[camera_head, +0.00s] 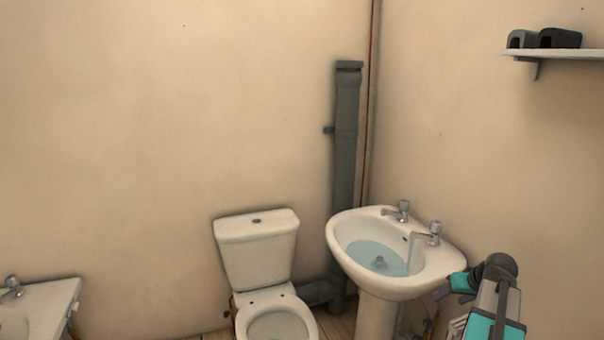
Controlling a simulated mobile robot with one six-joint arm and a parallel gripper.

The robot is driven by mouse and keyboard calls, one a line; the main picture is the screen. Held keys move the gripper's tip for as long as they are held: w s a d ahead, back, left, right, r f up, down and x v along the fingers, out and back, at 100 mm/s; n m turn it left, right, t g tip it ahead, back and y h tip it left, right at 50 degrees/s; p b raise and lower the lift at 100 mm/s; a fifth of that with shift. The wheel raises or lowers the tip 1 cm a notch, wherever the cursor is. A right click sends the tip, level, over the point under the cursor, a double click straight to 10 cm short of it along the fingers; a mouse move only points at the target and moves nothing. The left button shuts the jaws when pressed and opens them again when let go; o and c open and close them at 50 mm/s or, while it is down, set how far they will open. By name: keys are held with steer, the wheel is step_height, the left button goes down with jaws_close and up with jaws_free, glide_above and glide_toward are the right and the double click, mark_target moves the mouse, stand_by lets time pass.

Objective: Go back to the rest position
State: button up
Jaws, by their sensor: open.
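My arm enters at the lower right, and my gripper (459,286) is just right of the white pedestal basin (425,280), close to its rim. It looks empty, and the jaws are partly hidden by the wrist and the picture is small there. I cannot tell whether it touches the basin. The basin has a left tap (398,211) and a right tap (430,235). A stream of water (410,252) runs from the right tap into the water standing in the bowl.
A white toilet (257,250) stands left of the basin. A grey soil pipe (346,140) and a thin copper-coloured pipe (372,100) rise behind. A wall shelf (560,54) holds dark objects at upper right. Another white fixture (45,308) is at lower left. The walls between are bare.

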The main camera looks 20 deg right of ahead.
steer(key=w+a+f+n+g+y, duration=0.1)
steer(key=a+f+g+y, duration=0.15)
steer(key=a+f, duration=1.25)
steer(key=a+f+n+g+y, duration=0.1)
steer(key=a+f+g, duration=0.2)
steer(key=a+f, duration=1.2)
steer(key=s+a+f+n+g, duration=0.1)
steer(key=s+a+f+g, duration=0.1)
steer(key=s+a+f, duration=0.2)
steer(key=s+a+f+n+g+h, duration=0.1)
steer(key=s+a+f, duration=0.3)
steer(key=s+a, duration=0.6)
steer(key=s+a+f+n+g+h, duration=0.1)
steer(key=s+a+f+g, duration=0.2)
steer(key=s+a+f, duration=0.2)
steer(key=s+a, duration=0.2)
steer(key=s, duration=0.1)
steer(key=shift+s+a, duration=0.35)
steer(key=shift+a, duration=0.05)
steer(key=shift+f, duration=0.1)
